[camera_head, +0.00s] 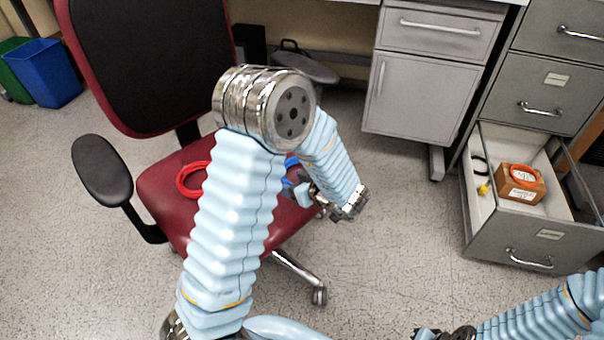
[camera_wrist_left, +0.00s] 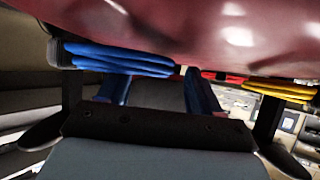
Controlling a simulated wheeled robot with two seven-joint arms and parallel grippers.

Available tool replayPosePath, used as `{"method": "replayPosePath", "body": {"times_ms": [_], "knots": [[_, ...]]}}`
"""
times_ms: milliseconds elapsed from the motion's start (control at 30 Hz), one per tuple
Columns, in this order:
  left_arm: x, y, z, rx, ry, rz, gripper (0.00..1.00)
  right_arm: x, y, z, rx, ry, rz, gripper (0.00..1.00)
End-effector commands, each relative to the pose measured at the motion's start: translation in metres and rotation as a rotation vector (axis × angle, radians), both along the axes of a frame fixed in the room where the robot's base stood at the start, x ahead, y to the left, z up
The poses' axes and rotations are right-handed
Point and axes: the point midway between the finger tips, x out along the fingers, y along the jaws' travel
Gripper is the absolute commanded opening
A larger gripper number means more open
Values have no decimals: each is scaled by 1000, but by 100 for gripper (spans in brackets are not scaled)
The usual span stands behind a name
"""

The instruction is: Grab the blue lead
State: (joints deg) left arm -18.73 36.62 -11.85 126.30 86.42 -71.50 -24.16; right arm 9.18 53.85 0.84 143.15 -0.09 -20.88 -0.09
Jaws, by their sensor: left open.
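The blue lead (camera_wrist_left: 120,58) is a coiled bundle at the upper left of the left wrist view, against the red seat. In the head view, only a small blue piece of the lead (camera_head: 291,161) shows beside my left arm, which hides the rest. My left gripper (camera_wrist_left: 156,86) is open, its two blue-sided fingers apart with nothing seen between them. The blue lead is close to its left finger; I cannot tell whether they touch. In the head view the left gripper (camera_head: 293,188) is partly hidden by my arm.
A red lead (camera_head: 192,179) lies on the red office chair seat (camera_head: 160,200). A yellow lead (camera_wrist_left: 280,90) shows at right in the wrist view. An open drawer (camera_head: 520,235) holds a box (camera_head: 533,190) and leads. Blue and green bins stand at the left.

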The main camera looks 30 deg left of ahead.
Motion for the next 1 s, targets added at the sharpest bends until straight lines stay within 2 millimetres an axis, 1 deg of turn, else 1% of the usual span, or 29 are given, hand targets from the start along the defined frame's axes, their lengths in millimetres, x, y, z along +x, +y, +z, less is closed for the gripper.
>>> {"method": "replayPosePath", "body": {"times_ms": [133, 500, 533, 567, 867, 1000], "knots": [[-1, 1, -2, -2, 2, 3, 64, 0, 0, 0, 0, 0, 0, 0], [-1, 0, -3, -4, 5, 2, 7, 0, 0, -1, 0, 0, 0, 0], [-1, 0, -3, -4, 5, 2, 2, 0, 0, -1, 0, 0, 0, 0], [-1, 0, -3, -4, 5, 2, 0, 0, 0, -1, 0, 0, 0, 0], [-2, -1, -3, -5, 7, 1, 0, 0, 0, 0, 0, 0, 0, 0], [-1, -1, 5, -5, 5, 1, 0, 0, 1, 2, 1, 0, 1, 0]]}}
